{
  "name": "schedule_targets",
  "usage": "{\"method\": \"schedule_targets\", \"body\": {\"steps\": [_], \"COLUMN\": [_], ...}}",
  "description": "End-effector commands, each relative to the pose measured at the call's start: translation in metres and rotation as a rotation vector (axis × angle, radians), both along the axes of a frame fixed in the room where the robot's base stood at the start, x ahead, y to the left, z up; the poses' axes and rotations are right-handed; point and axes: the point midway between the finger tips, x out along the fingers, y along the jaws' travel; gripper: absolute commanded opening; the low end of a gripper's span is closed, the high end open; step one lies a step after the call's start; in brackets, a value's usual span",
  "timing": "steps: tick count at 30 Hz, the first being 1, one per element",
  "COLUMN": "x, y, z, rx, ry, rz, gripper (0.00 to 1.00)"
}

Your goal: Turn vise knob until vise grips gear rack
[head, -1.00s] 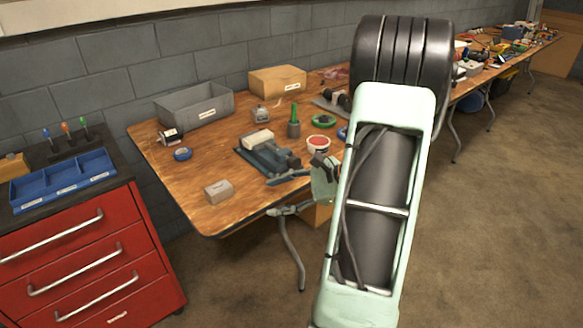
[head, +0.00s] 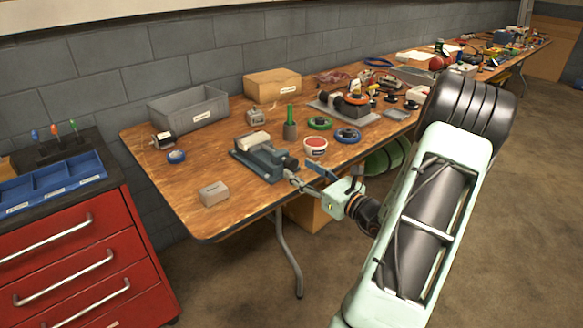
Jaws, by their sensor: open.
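The dark blue-grey vise (head: 250,160) sits near the front edge of the wooden workbench. A pale block-like piece (head: 253,140) lies at its upper side; I cannot tell whether this is the gear rack or whether the jaws touch it. The vise's round dark knob end (head: 290,162) faces right, towards my gripper. My gripper (head: 304,174) is open, its two fingers pointing left at the knob end. The fingertips are close to the knob; I cannot tell whether they touch it.
A grey block (head: 214,193) lies in front of the vise. A red-topped tub (head: 315,147), a green-handled tool (head: 291,122) and green (head: 319,123) and blue (head: 347,135) rings stand behind. A grey bin (head: 188,110) and cardboard box (head: 272,85) line the wall.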

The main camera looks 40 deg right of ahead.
Motion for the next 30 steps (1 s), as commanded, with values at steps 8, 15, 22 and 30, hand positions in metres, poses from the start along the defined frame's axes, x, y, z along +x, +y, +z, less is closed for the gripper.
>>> {"method": "schedule_targets", "body": {"steps": [8,15,22,30], "x": [0.039,0.046,0.046,0.046], "y": [0.003,0.004,0.004,0.004], "z": [-0.002,0.000,0.000,0.000], "rx": [0.000,0.000,0.000,0.000], "ry": [0.001,0.001,0.001,0.001], "rz": [0.001,0.000,0.000,0.000], "gripper": [0.49,0.49,0.40,0.10]}}
